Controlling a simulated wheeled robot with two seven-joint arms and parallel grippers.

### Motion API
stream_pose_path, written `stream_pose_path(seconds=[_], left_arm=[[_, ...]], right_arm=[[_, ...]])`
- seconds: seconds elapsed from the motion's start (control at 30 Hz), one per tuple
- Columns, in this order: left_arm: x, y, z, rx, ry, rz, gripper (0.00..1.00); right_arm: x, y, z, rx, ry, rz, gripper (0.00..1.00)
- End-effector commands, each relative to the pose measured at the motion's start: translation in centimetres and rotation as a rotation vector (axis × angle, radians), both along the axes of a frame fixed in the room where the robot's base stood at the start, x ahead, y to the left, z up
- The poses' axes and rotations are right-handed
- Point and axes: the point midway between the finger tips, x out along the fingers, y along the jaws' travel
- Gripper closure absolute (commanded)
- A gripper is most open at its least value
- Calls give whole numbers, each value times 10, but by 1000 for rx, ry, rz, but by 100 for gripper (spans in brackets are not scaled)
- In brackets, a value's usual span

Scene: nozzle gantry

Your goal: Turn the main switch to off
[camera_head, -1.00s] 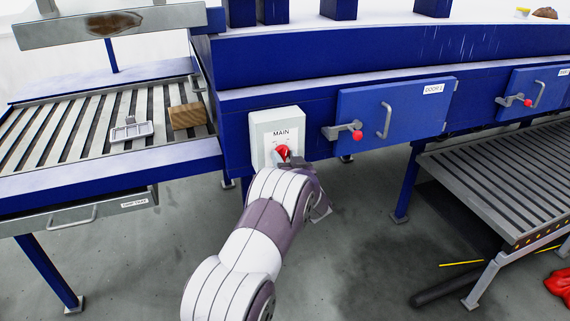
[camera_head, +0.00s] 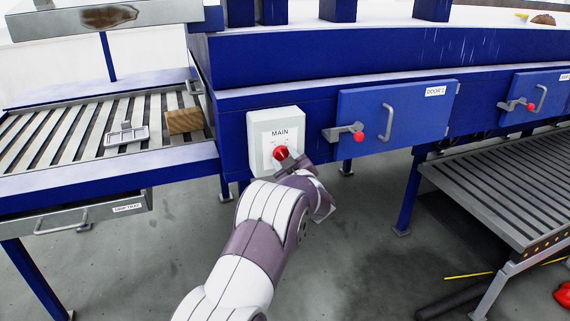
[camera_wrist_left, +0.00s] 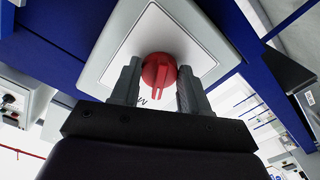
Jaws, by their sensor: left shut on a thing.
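The main switch is a red rotary knob (camera_head: 281,153) on a pale grey box (camera_head: 257,121) labelled MAIN, fixed to the blue machine frame. In the left wrist view the red knob (camera_wrist_left: 160,75) has a raised ridge and sits between the two grey fingers. My left gripper (camera_head: 287,158) reaches it from below right and is shut on the knob. The wrist view shows the gripper's fingers (camera_wrist_left: 160,84) on both sides of the knob. The switch's position markings are too small or covered to read. My right gripper is not in view.
A blue door (camera_head: 396,117) with a red-tipped latch (camera_head: 345,133) is right of the switch box. A slatted table (camera_head: 75,132) with a brown block (camera_head: 184,121) is at left. A slatted conveyor (camera_head: 500,180) stands at right. The floor below the switch is open.

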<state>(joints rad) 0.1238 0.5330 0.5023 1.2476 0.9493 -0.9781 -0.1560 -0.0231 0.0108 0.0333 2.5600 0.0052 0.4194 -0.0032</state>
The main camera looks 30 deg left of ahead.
Motion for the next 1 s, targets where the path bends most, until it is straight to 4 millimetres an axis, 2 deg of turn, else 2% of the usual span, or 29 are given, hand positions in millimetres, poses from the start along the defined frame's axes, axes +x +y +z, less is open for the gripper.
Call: stream_pose_path(seconds=[0.57,0.6,0.67,1.0], left_arm=[[0,0,-1,-23,-24,0,85],[0,0,-1,-23,-24,0,48],[0,0,-1,-22,-24,0,30],[-3,-4,0,-21,-24,-1,30]], right_arm=[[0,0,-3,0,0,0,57],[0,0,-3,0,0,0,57],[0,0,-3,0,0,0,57],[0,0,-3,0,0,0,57]])
